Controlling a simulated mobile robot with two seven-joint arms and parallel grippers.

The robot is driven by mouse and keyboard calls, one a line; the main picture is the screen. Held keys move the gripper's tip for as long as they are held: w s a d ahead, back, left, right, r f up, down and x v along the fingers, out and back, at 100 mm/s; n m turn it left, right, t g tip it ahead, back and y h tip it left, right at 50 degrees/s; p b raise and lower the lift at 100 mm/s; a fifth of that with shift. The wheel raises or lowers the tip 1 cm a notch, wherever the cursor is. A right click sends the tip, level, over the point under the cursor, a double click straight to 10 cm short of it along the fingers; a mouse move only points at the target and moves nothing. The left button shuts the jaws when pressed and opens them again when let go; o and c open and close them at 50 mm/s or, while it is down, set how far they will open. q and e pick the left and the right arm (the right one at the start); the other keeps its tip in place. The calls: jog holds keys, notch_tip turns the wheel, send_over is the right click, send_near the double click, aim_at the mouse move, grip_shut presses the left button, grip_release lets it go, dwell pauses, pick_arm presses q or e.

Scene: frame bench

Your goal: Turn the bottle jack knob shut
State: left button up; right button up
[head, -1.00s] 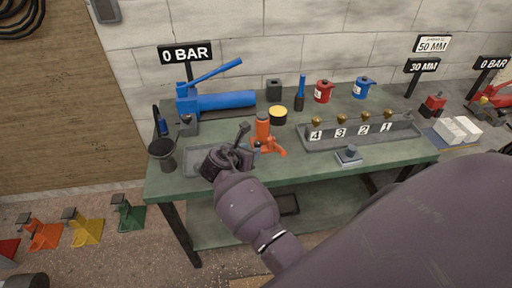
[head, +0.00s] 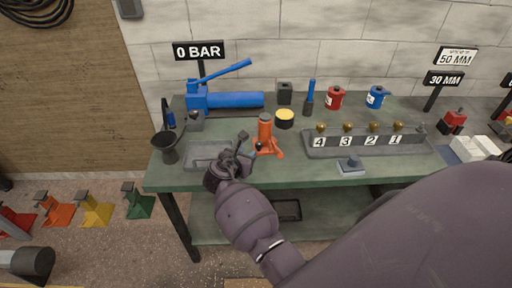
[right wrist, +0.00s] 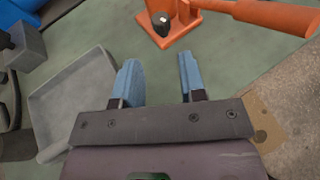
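The orange bottle jack (head: 265,132) stands upright on the green bench, just right of my right gripper (head: 238,154). In the right wrist view, its orange body lies at the top right and a small black knob (right wrist: 160,19) sits on its orange base at the top. My right gripper (right wrist: 159,78) is open there, with two blue fingers apart and nothing between them. The knob is beyond the fingertips, roughly in line with the gap, and not touched. My left gripper is in neither view.
A grey tray (right wrist: 75,99) lies left of the fingers. Behind the jack stand a blue hand pump (head: 225,100) and a yellow-topped tin (head: 284,118). A numbered rack (head: 360,146) is on the right. A black funnel-shaped cup (head: 167,148) stands at the left edge.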

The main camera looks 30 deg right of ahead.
aim_at(257, 146)
jog(key=b+x, duration=0.1)
jog(key=x, duration=0.7)
jog(key=shift+d+f, duration=0.1)
jog(key=shift+d, duration=0.2)
